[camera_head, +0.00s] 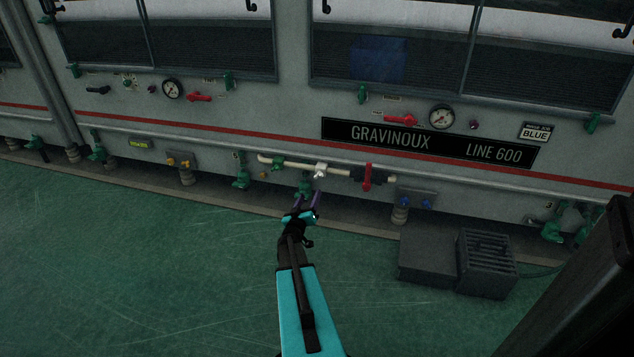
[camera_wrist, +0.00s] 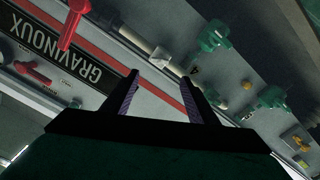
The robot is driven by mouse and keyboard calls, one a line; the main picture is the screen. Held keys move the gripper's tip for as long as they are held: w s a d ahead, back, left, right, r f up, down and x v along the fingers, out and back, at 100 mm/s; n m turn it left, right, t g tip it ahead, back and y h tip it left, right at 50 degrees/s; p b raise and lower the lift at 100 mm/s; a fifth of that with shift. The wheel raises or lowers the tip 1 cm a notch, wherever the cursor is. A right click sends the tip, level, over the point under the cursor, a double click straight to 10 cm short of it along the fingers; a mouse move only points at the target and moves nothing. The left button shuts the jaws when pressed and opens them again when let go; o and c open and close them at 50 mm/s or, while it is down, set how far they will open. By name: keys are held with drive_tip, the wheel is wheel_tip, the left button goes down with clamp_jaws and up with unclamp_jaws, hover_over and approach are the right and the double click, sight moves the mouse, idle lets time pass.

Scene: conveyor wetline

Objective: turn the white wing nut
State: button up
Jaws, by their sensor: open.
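The white wing nut (camera_head: 320,169) sits on a pale horizontal pipe (camera_head: 292,163) low on the machine front, between a green valve and a red handle. In the wrist view the white wing nut (camera_wrist: 160,57) shows small, just beyond the fingertips and partly unclear. My gripper (camera_head: 306,203) is below and slightly left of the wing nut in the head view. In the wrist view my gripper (camera_wrist: 161,82) has its two fingers spread apart with nothing between them. It does not appear to touch the wing nut.
A green valve (camera_head: 305,189) stands close to my fingertips. A red handle (camera_head: 367,177) is right of the wing nut, with a box bearing blue knobs (camera_head: 416,199) beyond. A dark vented box (camera_head: 487,262) stands on the floor at right. The green floor at left is clear.

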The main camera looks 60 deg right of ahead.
sight(318, 177)
drive_tip(key=shift+b+x, duration=2.1)
drive_tip(key=shift+x, duration=4)
drive_tip(key=shift+w, duration=0.1)
drive_tip(key=c, duration=1.1)
drive_tip(key=shift+o, duration=0.2)
